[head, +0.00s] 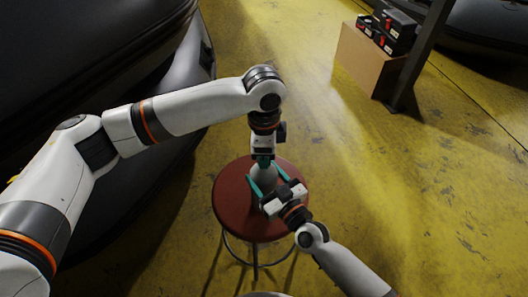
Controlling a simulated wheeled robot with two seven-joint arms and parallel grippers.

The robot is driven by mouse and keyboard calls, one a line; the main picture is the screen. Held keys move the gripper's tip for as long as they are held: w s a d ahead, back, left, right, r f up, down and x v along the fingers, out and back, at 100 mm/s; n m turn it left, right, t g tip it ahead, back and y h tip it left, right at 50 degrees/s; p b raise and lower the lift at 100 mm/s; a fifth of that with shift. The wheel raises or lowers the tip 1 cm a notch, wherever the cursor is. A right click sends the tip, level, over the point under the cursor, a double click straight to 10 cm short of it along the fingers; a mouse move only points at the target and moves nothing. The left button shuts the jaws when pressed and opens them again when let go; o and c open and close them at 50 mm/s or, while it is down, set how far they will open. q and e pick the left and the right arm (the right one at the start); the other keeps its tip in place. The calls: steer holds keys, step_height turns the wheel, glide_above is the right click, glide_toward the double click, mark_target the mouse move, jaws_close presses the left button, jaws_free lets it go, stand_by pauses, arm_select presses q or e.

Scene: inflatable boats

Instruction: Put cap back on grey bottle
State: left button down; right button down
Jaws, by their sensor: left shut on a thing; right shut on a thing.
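The grey bottle (264,173) stands upright on a round red stool (230,205). My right gripper (266,176) reaches in from the lower right, its teal fingers on either side of the bottle, shut on it. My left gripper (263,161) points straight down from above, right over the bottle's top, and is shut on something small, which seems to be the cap. The cap itself is hidden by the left fingers, and I cannot tell whether it touches the bottle's neck.
Large dark inflatable boats (90,45) fill the left side. A cardboard box (366,62) with black-and-red cases (388,30) stands at the upper right beside a dark post (422,60). The yellow floor (430,190) right of the stool is clear.

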arm_select(q)
steer(key=shift+m, duration=0.3)
steer(key=c, duration=1.1)
jaws_free()
steer(key=shift+c, duration=0.2)
steer(key=shift+r, duration=2.3)
steer(key=shift+c, duration=0.3)
steer(key=r+n, duration=0.1)
steer(key=n, duration=0.3)
steer(key=shift+r, duration=0.35)
steer(key=n, duration=0.1)
steer(key=r+n, duration=0.1)
steer(key=n, duration=0.3)
steer(key=shift+r, duration=0.4)
steer(key=shift+f, duration=0.1)
